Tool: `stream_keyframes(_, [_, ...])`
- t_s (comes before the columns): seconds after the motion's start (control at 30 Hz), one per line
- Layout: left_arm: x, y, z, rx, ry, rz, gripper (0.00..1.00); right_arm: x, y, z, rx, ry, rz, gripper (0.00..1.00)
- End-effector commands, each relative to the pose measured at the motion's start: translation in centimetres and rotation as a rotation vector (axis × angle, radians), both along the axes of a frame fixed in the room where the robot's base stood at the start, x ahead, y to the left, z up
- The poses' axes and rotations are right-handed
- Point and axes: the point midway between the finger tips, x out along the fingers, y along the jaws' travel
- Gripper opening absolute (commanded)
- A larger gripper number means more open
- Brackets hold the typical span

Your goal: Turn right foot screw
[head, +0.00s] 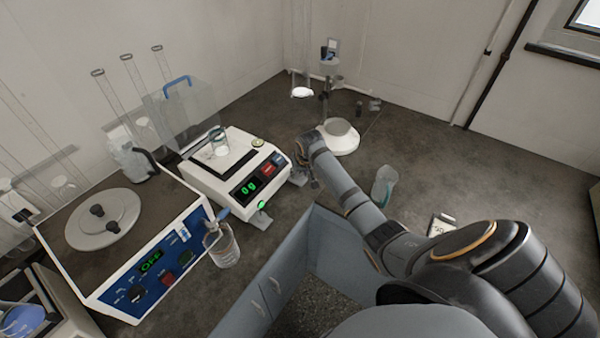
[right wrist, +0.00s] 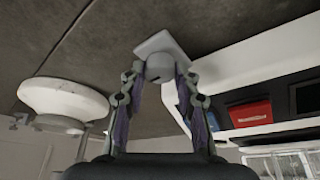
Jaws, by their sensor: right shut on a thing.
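The white balance (head: 235,175) stands on the dark bench with a green digital display and red and blue buttons; it also shows in the right wrist view (right wrist: 235,80). Its right foot screw (right wrist: 158,68) is a grey round knob by a pale square plate at the balance's corner. My right gripper (right wrist: 158,85) has one finger on each side of this knob and is shut on it. In the head view my right gripper (head: 303,172) is beside the balance's front right corner, its fingertips small and partly hidden. My left gripper is out of view.
A glass beaker (head: 219,143) stands on the balance pan. A blue-fronted device (head: 150,270) and a bottle (head: 222,246) are to the left. A round white base (head: 340,137) stands behind my right arm, and a greenish beaker (head: 384,184) stands to its right.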

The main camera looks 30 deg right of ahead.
Motion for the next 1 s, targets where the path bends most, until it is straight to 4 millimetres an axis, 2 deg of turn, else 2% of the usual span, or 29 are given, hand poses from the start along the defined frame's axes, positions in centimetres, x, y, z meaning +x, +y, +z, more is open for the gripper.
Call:
stream_keyframes(0.07, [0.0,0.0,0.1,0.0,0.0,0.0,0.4,0.0,0.0,0.1,0.0,0.0,-0.003,0.0])
stream_keyframes(0.23, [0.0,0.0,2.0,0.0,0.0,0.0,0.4,0.0,0.2,0.5,0.002,0.001,-0.106,0.0])
stream_keyframes(0.53, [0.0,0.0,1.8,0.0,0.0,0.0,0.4,0.1,0.1,0.0,0.001,0.0,-0.137,0.0])
stream_keyframes(0.57, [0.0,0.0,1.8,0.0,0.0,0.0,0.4,0.1,0.1,0.0,0.001,0.0,-0.137,0.32])
stream_keyframes(0.7, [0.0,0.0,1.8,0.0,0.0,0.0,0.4,0.1,0.1,0.0,0.0,0.0,-0.136,0.51])
stream_keyframes(0.73, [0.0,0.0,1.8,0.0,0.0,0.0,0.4,0.1,0.1,0.0,0.0,0.0,-0.136,0.54])
stream_keyframes(1.0, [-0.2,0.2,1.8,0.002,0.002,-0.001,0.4,0.0,0.1,0.1,0.0,0.0,-0.136,0.54])
